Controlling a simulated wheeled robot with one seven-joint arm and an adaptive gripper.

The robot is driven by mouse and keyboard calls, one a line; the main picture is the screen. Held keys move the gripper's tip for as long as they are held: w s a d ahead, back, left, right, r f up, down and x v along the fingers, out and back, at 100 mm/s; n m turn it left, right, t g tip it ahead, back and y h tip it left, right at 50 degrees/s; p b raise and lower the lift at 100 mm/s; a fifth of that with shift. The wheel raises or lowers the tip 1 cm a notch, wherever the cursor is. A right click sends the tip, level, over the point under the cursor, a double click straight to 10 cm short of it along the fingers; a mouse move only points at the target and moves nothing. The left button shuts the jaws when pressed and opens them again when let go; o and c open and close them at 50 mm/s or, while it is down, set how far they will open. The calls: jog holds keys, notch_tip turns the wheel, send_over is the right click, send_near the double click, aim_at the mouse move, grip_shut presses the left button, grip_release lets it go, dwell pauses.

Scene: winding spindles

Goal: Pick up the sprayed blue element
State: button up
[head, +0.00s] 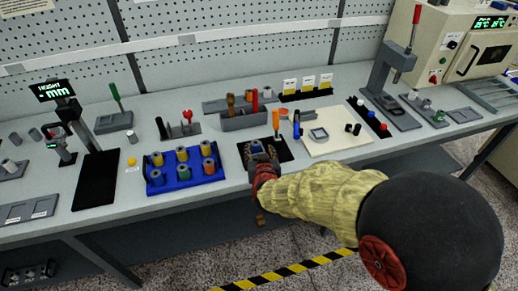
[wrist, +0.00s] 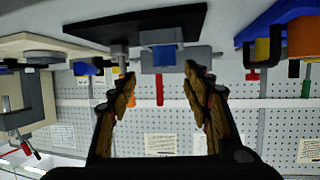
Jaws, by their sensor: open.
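A blue element (wrist: 163,58) sits in a grey fixture (wrist: 188,57), ahead of my fingertips in the wrist view, which is upside down. In the head view the blue element (head: 256,148) is small and partly hidden by my gripper (head: 258,163). The fixture stands on a black mat (head: 285,147) near the table's front edge. My gripper, also in the wrist view (wrist: 160,82), is open, with its two fingers apart, one to each side of the fixture's middle. Nothing is seen between the fingertips. Whether they touch the fixture cannot be told.
A blue tray (head: 185,183) with several coloured spindles stands left of my gripper. A cream board (head: 325,142) lies to the right, with a grey piece and small cylinders. A grey tool holder (head: 240,121) stands behind. A lever press (head: 392,78) is farther right.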

aim_at(256, 145)
jog(key=b+x, duration=0.1)
jog(key=x, duration=0.1)
jog(key=b+x, duration=0.1)
jog(key=x, duration=0.1)
jog(key=shift+w+a+f, duration=0.15)
jog(key=shift+a+f, duration=0.15)
jog(key=shift+a, duration=0.15)
jog(key=shift+w, duration=0.35)
jog(key=c, duration=0.3)
jog(key=c, duration=0.9)
